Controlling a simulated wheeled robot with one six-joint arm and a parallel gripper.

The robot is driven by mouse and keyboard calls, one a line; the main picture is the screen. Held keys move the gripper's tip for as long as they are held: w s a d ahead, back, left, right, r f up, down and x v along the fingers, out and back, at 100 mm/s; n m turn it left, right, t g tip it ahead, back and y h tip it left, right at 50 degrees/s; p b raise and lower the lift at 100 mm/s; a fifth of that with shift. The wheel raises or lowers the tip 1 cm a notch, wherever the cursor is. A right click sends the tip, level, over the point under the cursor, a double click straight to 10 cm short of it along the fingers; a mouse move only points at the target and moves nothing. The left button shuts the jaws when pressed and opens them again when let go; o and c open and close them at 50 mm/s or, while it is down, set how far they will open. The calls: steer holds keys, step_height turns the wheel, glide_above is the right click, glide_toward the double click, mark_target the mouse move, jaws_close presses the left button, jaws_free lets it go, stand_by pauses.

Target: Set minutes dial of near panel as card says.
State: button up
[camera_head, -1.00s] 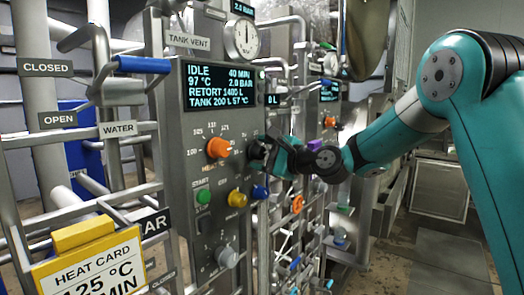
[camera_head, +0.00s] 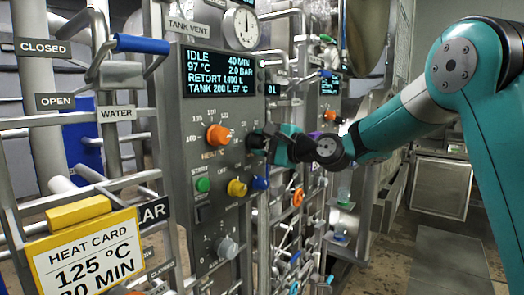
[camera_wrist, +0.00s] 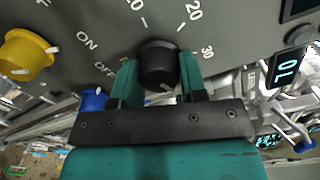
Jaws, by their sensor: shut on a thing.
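The near panel (camera_head: 232,105) carries a black minutes dial (camera_wrist: 158,58) with 20 and 30 marks beside it. My gripper (camera_wrist: 158,82) is shut on this dial, one teal finger on each side. A short pale mark shows on the dial's lower edge in the wrist view. In the head view my gripper (camera_head: 266,146) hides most of the dial. The panel display (camera_head: 219,73) reads IDLE, 40 MIN, 97 °C, 2.0 BAR.
An orange heat dial (camera_head: 218,135), a green start button (camera_head: 203,185), a yellow knob (camera_head: 237,188) and a blue knob (camera_head: 260,183) sit close by on the panel. A grey knob (camera_head: 228,248) is below.

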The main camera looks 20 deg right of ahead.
steer(key=n+b, duration=0.4)
steer(key=b, duration=0.1)
steer(key=shift+f+n, duration=0.25)
steer(key=shift+n, duration=0.05)
steer(key=n+b, duration=0.5)
steer(key=b, duration=0.1)
steer(key=n+b, duration=0.4)
steer(key=n, duration=0.1)
steer(key=shift+r+b, duration=0.1)
steer(key=shift+b, duration=0.25)
steer(key=n+b, duration=0.3)
steer(key=n, duration=0.1)
steer(key=shift+r+n+b, duration=0.15)
steer(key=shift+n+b, duration=0.15)
steer(key=o, duration=0.9)
steer(key=shift+r, duration=0.1)
steer(key=shift+s, duration=0.1)
